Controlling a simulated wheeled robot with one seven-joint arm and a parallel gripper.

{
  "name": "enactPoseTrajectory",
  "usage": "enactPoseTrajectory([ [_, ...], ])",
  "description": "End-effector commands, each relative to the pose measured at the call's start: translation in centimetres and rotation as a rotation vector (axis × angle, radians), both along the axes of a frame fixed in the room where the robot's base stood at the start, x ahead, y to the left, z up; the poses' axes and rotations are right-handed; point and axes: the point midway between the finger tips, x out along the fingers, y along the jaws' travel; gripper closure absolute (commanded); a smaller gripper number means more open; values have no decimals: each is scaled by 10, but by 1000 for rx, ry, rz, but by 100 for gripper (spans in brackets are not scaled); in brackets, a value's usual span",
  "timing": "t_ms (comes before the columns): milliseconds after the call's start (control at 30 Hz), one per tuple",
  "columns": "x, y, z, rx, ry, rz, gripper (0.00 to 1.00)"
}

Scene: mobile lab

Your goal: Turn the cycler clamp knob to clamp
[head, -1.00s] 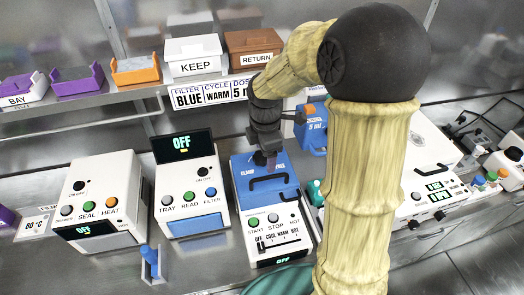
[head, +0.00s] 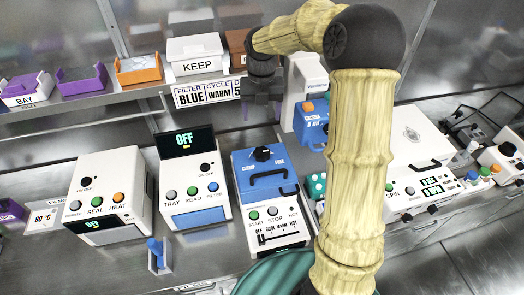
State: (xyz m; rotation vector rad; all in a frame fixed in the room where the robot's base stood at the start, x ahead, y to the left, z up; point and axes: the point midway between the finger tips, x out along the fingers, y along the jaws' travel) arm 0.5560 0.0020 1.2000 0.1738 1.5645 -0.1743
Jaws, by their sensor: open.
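The cycler (head: 290,228) is a white box with a blue lid (head: 283,187) and a black handle, standing in the middle of the bench. Its black clamp knob (head: 262,153) sits at the top of the lid, between the labels CLAMP on the left and FREE on the right. Which label the knob points to is too small to tell. My gripper (head: 262,116) hangs above and behind the knob, in front of the shelf edge. It is open, empty and apart from the knob.
Left of the cycler stand the reader (head: 192,190) with its OFF screen and the sealer (head: 108,196). A blue box (head: 311,125) stands behind on the right. The shelf above holds the KEEP box (head: 195,54). My arm hides part of the bench on the right.

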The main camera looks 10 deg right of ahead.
Motion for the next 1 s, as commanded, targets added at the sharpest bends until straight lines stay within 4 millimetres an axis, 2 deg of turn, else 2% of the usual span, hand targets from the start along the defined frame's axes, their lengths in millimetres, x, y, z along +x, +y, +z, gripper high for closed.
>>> enactPoseTrajectory([
  [267,0,1,-16,0,2,0,29],
  [1000,-2,0,-144,-1,4,-1,29],
])
